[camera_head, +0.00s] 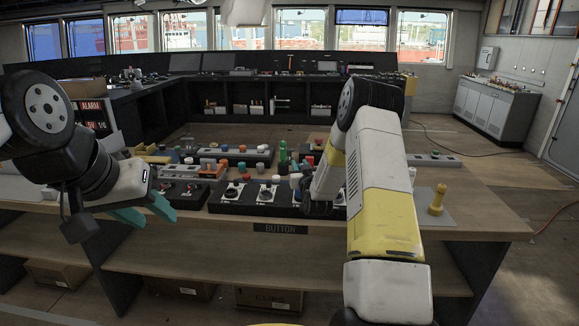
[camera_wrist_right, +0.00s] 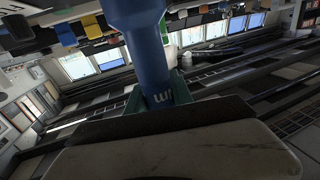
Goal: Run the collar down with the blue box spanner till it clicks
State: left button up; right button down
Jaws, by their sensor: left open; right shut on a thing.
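The blue box spanner (camera_wrist_right: 143,50) fills the upper middle of the right wrist view as a thick blue shaft with a pale mark near its lower end. My right gripper (camera_wrist_right: 154,95) has its teal fingers shut around that shaft. In the head view the right gripper and the spanner are hidden behind my right forearm, over the bench. My left gripper (camera_head: 147,211) has its teal fingers apart and empty at the bench's front left edge. I cannot pick out the collar in either view, nor tell whether the spanner's far end touches anything.
A black button panel (camera_head: 245,207) with several knobs lies on the wooden bench (camera_head: 480,205), left of my right forearm. A yellow peg-like part (camera_head: 438,200) stands on a grey plate at right.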

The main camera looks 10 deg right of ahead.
jog(key=shift+f, duration=0.1)
notch_tip(320, 180, up, 6)
dwell(0.8)
dwell(0.3)
